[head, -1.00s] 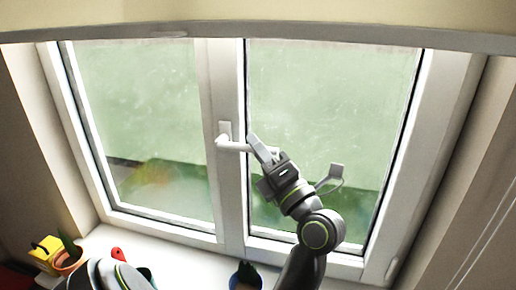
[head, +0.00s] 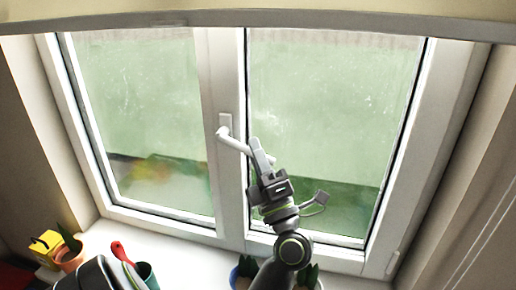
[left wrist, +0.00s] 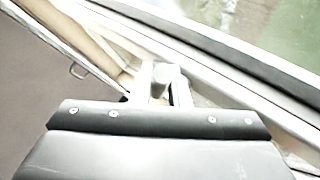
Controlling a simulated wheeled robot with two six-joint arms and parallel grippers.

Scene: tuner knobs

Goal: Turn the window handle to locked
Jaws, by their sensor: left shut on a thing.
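The white window handle (head: 233,143) sits on the middle frame between the two panes. Its lever runs from the base plate down to the right, at a slant. My left gripper (head: 264,157) is shut on the lever's outer part, and one finger hides some of it. In the left wrist view the pale end of the handle (left wrist: 166,76) shows between the two fingers of the left gripper (left wrist: 165,92). My right gripper is not in view.
Potted plants stand on the white sill (head: 190,262), including a terracotta pot (head: 70,258) at the left and a blue pot (head: 240,274) close to my left arm. A yellow object (head: 45,247) is at the far left. A shelf edge (head: 260,22) crosses the top.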

